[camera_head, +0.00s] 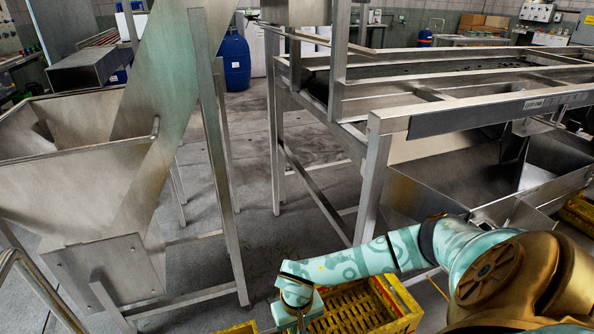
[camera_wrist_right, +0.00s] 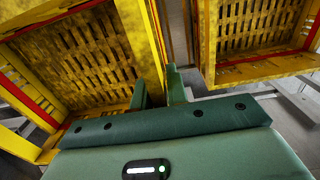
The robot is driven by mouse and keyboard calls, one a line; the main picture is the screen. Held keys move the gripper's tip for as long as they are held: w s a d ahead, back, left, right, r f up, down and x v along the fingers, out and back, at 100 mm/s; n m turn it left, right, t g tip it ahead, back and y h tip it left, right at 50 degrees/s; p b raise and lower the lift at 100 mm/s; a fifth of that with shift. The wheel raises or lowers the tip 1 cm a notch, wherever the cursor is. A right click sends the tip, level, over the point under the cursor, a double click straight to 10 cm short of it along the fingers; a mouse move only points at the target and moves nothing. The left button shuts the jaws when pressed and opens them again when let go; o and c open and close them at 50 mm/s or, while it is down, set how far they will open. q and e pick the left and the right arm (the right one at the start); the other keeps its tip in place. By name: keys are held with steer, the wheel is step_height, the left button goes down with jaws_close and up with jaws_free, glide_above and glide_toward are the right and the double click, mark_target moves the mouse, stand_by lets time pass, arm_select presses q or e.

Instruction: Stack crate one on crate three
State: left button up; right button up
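A yellow slatted crate (camera_head: 398,292) stands on the floor at the bottom centre of the head view, partly behind my right arm. A corner of another yellow crate (camera_head: 238,329) shows at the bottom edge. My right gripper (camera_head: 298,318) points down by these crates, its fingers hidden there. In the right wrist view my right gripper (camera_wrist_right: 157,90) has its two fingers on either side of the wall of the left-hand crate (camera_wrist_right: 80,60); I cannot tell whether they press on it. A second crate (camera_wrist_right: 258,70) lies to the right. I cannot tell which crate is one or three. My left gripper is out of view.
A steel machine frame (camera_head: 375,180) stands behind the arm, with a steel trough (camera_head: 450,180) under it. A steel hopper (camera_head: 70,190) on legs stands at left. More yellow crates (camera_head: 578,213) show at the far right. Grey floor (camera_head: 270,240) is free between the machines.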

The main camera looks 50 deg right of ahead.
steer(key=shift+o, duration=1.1)
steer(key=shift+r, duration=0.1)
